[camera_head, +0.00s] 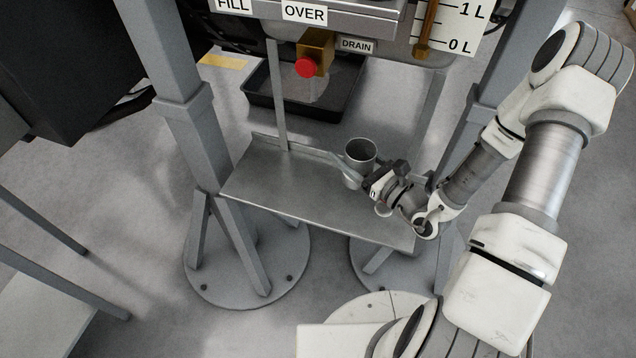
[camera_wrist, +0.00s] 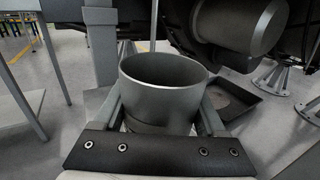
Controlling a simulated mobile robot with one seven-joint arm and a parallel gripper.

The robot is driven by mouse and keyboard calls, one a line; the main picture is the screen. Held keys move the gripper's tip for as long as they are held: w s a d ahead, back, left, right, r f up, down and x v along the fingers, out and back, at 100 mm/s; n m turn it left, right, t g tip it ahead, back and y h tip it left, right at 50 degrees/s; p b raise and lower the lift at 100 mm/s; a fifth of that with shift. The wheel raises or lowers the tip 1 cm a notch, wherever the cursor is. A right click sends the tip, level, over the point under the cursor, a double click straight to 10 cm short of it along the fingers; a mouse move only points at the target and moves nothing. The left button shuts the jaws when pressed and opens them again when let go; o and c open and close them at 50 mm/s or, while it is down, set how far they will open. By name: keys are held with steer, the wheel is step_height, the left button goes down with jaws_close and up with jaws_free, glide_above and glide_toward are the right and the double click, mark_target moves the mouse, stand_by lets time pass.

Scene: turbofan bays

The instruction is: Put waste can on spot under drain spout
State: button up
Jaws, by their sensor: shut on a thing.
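The waste can (camera_head: 360,151) is a grey, open-topped metal cylinder over the right part of the metal shelf (camera_head: 270,185). My gripper (camera_head: 358,172) is shut on it from the lower right. In the wrist view the waste can (camera_wrist: 160,98) stands upright between my gripper's fingers (camera_wrist: 162,118), and its inside looks empty. I cannot tell whether its base touches the shelf. The drain spout (camera_head: 316,50), brass with a red knob (camera_head: 306,67), is behind and left of the can, beside the DRAIN label (camera_head: 356,46). No marked spot is clear on the shelf.
A black tray (camera_head: 262,95) lies on the floor behind the shelf; it also shows in the wrist view (camera_wrist: 250,103). Grey posts (camera_head: 185,110) flank the shelf. A gauge board (camera_head: 462,30) hangs at upper right. The shelf's left part is bare.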

steer(key=shift+w+a+f+b, duration=0.8)
steer(key=shift+w+a+f, duration=0.3)
steer(key=shift+a+f, duration=0.6)
steer(key=shift+w+a+f+b, duration=0.8)
steer(key=shift+w+a+f, duration=0.3)
steer(key=shift+a+f, duration=0.65)
steer(key=shift+w+a+f+b, duration=0.8)
steer(key=shift+w+a+f, duration=0.45)
steer(key=shift+f, duration=0.75)
steer(key=shift+s+a, duration=0.1)
steer(key=shift+s, duration=0.05)
steer(key=shift+f, duration=0.2)
steer(key=o, duration=1.4)
